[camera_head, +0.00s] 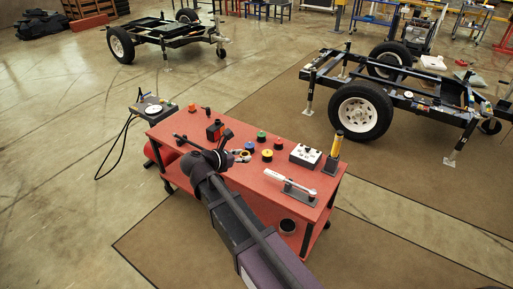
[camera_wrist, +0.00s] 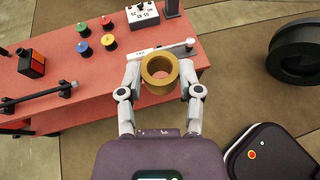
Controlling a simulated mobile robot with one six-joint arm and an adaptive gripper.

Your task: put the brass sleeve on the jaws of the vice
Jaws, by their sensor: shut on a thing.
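The brass sleeve (camera_wrist: 160,74) is an upright-looking, open ring between the two pale fingers of my gripper (camera_wrist: 161,80) in the wrist view. The fingers are closed on its sides. In the head view my gripper (camera_head: 239,155) is small and partly hidden by my arm, over the red bench. I cannot pick out the vice or its jaws for sure. A black block with a red-orange face (camera_wrist: 32,64) stands on the bench at the left of the wrist view, also seen in the head view (camera_head: 215,130); I cannot tell whether it is the vice.
The red bench (camera_head: 322,208) carries several coloured knobs, a white switch box (camera_head: 305,155), a yellow cylinder on a stand (camera_head: 335,147) and a wrench on a rack (camera_head: 299,191). A dark rod (camera_wrist: 35,98) lies on black supports. Trailers stand behind on open floor.

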